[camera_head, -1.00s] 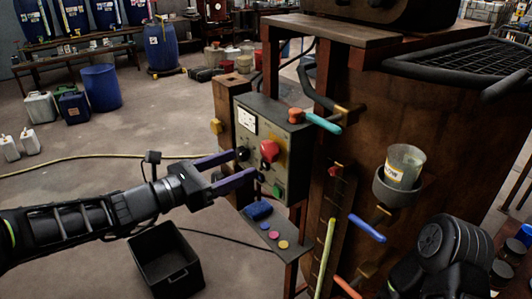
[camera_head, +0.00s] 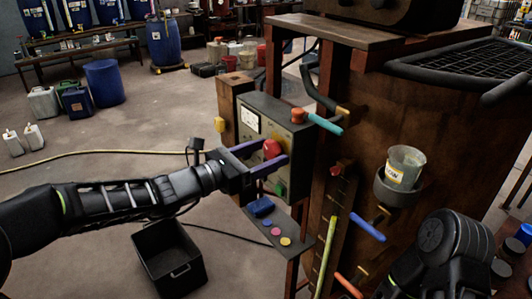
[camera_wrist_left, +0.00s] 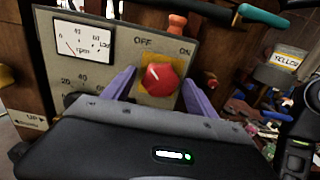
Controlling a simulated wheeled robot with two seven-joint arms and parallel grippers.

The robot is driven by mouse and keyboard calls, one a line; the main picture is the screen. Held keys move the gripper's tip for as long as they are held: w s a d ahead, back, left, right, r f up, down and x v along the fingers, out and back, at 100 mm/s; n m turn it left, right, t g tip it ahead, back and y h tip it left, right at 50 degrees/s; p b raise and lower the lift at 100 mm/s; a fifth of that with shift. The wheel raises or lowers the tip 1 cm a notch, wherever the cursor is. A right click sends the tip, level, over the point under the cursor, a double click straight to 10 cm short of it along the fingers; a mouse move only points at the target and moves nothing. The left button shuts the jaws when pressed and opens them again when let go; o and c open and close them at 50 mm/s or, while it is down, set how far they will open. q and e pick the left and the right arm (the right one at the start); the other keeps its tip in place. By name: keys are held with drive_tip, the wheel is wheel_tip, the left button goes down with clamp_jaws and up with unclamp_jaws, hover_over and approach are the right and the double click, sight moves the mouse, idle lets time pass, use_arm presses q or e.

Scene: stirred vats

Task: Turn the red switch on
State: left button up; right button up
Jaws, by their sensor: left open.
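The red switch (camera_head: 271,149) is a red knob on a yellow plate on the grey control panel (camera_head: 270,112). In the left wrist view the red switch (camera_wrist_left: 159,79) sits below the labels OFF and ON, with OFF to the upper left and ON to the upper right. My left gripper (camera_head: 266,155) is open, with its purple fingers on either side of the knob. In the left wrist view the fingers (camera_wrist_left: 160,92) flank the knob with gaps; whether either touches it I cannot tell. My right gripper is not clearly visible.
An rpm gauge (camera_wrist_left: 83,40) is left of the switch. A green button (camera_head: 280,188) sits lower on the panel. A teal-handled lever (camera_head: 324,124) projects above right. A shelf with coloured buttons (camera_head: 276,231) is below, and a black bin (camera_head: 170,258) stands on the floor.

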use_arm(q)
drive_tip(key=shift+c, duration=0.5)
drive_tip(key=c, duration=1.3)
drive_tip(key=shift+f, duration=0.1)
